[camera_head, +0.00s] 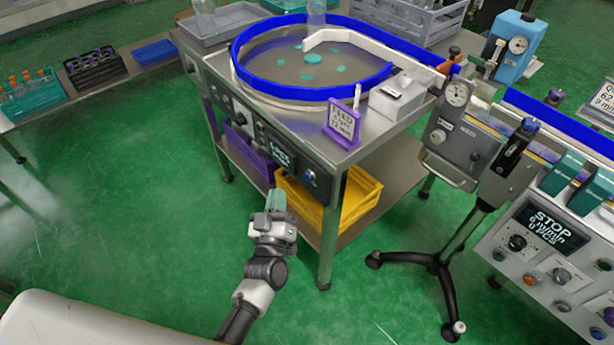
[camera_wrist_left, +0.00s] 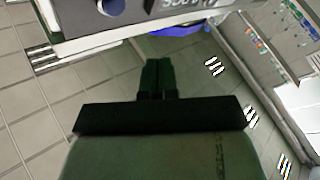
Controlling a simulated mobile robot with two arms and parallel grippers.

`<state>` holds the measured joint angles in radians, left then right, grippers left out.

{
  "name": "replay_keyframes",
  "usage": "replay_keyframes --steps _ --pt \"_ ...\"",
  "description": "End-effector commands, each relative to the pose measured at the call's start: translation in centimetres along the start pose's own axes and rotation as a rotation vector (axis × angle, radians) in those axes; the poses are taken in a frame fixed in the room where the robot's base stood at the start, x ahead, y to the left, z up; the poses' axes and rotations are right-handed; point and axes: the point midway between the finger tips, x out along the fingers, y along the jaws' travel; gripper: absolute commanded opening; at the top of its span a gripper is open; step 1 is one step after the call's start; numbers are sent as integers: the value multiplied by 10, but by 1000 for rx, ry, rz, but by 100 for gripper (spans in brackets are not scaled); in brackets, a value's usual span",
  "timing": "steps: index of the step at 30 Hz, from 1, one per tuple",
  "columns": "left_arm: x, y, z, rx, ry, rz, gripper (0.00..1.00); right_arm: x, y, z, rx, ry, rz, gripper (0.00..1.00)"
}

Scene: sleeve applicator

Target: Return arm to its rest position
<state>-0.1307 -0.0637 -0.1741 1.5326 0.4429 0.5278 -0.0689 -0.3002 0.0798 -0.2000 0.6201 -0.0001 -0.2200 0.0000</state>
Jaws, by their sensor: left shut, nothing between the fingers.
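My left gripper (camera_head: 276,202) is in the lower middle of the head view, in front of the bowl-feeder table (camera_head: 290,118) and above the green floor. Its fingers are shut together with nothing between them. In the left wrist view the dark green fingers (camera_wrist_left: 158,76) point toward the underside of the table's panel edge and touch nothing that I can see. My right gripper is in neither view.
A yellow crate (camera_head: 318,205) and a purple crate (camera_head: 247,150) sit on the table's lower shelf. A stand with black feet (camera_head: 440,262) and a control panel (camera_head: 545,240) stand to the right. Racks of vials (camera_head: 30,92) are at the left. Floor left of my gripper is clear.

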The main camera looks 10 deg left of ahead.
Motion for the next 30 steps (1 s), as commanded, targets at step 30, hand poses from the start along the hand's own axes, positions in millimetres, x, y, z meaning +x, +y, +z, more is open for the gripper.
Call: replay_keyframes --steps 30 --pt "-209 -104 177 307 -938 -44 0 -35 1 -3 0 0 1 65"
